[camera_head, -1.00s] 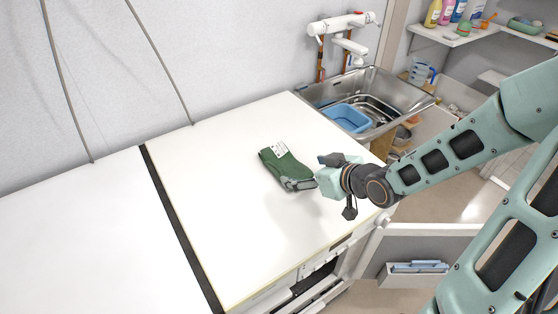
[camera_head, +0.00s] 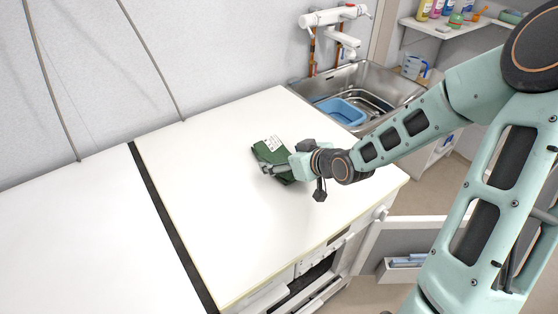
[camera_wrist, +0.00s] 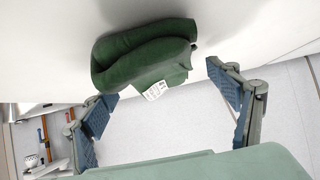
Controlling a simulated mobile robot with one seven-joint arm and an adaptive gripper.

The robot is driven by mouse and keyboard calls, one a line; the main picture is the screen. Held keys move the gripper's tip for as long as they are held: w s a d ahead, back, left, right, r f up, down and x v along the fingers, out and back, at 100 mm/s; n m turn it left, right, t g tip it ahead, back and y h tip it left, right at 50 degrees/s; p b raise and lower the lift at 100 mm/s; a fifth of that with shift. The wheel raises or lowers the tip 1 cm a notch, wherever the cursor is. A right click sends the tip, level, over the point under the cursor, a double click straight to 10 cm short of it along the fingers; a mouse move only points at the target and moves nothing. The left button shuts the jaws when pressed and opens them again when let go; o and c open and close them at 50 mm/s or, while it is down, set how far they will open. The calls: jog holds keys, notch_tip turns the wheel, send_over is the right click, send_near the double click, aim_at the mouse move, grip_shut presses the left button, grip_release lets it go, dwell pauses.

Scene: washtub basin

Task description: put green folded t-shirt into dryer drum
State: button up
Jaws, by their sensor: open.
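The green folded t-shirt (camera_head: 272,151) lies on the white worktop, with a white printed label on it. In the wrist view the t-shirt (camera_wrist: 143,55) shows as a folded bundle just ahead of and between the fingers, nearer the left one. My gripper (camera_wrist: 165,108) is open, its two blue-padded fingers wide apart with nothing held. In the head view my gripper (camera_head: 273,168) is right at the near right side of the t-shirt. Whether it touches the cloth cannot be told. The dryer drum is not clearly seen; an open-fronted machine (camera_head: 312,280) stands under the worktop.
The white worktop (camera_head: 200,220) is otherwise clear, with a dark gap on its left. A steel sink (camera_head: 375,80) with a blue basin (camera_head: 340,112) is behind right. An open door (camera_head: 400,238) with a tray is at the lower right. Hoses hang along the wall.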

jog(key=shift+x, duration=1.15)
jog(key=shift+c, duration=0.4)
jog(key=c, duration=1.4)
jog(key=shift+r, duration=0.2)
